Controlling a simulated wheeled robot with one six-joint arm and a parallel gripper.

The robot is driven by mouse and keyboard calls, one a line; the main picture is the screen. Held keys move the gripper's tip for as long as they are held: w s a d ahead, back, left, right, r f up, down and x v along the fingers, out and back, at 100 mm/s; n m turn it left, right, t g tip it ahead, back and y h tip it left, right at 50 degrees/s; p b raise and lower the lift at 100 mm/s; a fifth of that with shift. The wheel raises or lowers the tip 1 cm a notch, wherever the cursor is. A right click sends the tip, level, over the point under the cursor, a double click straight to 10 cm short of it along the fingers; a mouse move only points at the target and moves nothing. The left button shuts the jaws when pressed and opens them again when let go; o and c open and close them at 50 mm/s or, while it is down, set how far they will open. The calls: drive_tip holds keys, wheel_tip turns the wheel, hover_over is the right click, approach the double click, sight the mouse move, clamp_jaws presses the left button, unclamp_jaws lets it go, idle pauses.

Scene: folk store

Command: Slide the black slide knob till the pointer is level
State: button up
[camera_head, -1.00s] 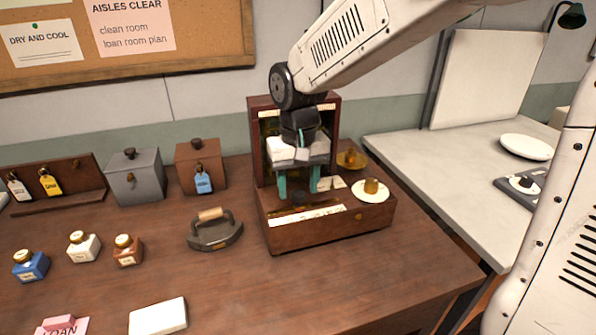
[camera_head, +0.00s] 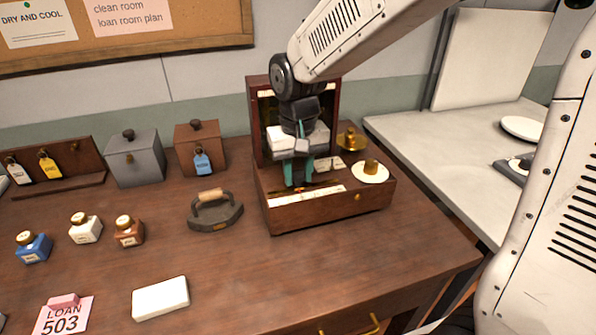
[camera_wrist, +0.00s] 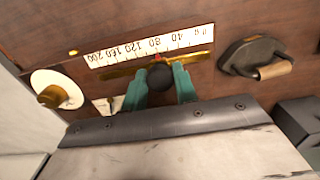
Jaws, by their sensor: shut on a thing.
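The black slide knob (camera_wrist: 160,76) sits on a brass bar (camera_wrist: 201,57) in front of a white number scale (camera_wrist: 150,46). A small red mark above it is near 80. My gripper (camera_wrist: 161,85) is shut on the knob, with one green finger on each side. In the head view, my gripper (camera_head: 298,180) reaches down into the wooden balance box (camera_head: 330,210). My arm hides much of the box's upright back, and I cannot make out the pointer or its tilt.
A brass weight (camera_head: 371,165) stands on a white dish (camera_head: 369,177) at the box's right, with a brass pan (camera_head: 351,143) behind. A flat iron (camera_head: 215,211) stands left of the box. Ink bottles and two lidded boxes are further left.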

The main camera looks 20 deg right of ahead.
drive_tip(key=shift+d, duration=1.4)
drive_tip(key=o, duration=0.8)
wheel_tip(320, 180, up, 7)
idle(0.6)
